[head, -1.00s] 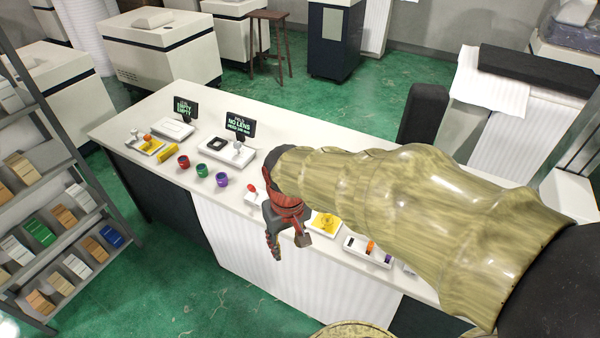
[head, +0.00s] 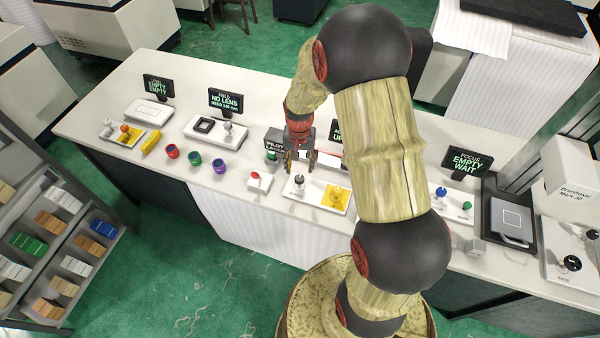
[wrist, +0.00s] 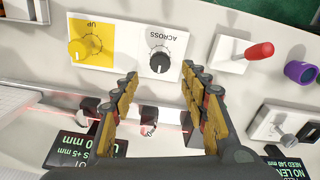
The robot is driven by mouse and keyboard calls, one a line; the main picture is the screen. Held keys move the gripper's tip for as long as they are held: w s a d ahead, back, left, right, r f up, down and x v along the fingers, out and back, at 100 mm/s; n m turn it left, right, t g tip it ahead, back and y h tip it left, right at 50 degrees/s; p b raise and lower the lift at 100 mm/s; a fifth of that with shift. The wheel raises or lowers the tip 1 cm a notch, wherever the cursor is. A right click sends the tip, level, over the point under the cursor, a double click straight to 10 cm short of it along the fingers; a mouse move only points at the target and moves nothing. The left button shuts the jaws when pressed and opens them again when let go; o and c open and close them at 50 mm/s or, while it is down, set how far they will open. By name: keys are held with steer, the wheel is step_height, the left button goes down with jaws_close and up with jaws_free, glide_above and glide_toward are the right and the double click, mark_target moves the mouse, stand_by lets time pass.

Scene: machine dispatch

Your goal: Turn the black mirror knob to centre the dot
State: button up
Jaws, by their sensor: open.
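The black knob (head: 299,181) stands on a white plate beside a yellow panel. In the wrist view the black knob (wrist: 159,61) sits by the word ACROSS, a white mark on its rim. The yellow knob (wrist: 84,48), marked UP, sits to its left; it also shows in the head view (head: 337,194). My gripper (head: 300,162) is open and empty, pointing down just behind the black knob. In the wrist view my fingertips (wrist: 160,73) lie either side of the knob's line; contact cannot be told. The readout (wrist: 88,148) is partly hidden by a finger. I cannot make out the dot.
The pilot laser box (head: 275,146) stands left of my gripper, and a thin red beam crosses the wrist view. A red-knobbed switch (head: 259,179) is left of the plate. Red, green and purple cups (head: 194,159) stand farther left. Bare counter lies along the front edge.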

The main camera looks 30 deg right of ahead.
mark_target(299, 177)
steer(key=shift+f+b, duration=0.3)
steer(key=shift+f, duration=2.8)
steer(key=shift+c, duration=1)
steer(key=c, duration=1)
steer(key=shift+o, duration=0.2)
steer(key=shift+n, duration=0.4)
steer(key=n, duration=0.4)
steer(key=shift+n, duration=0.3)
steer(key=n, duration=0.4)
steer(key=shift+p, duration=0.35)
steer(key=shift+n, duration=0.3)
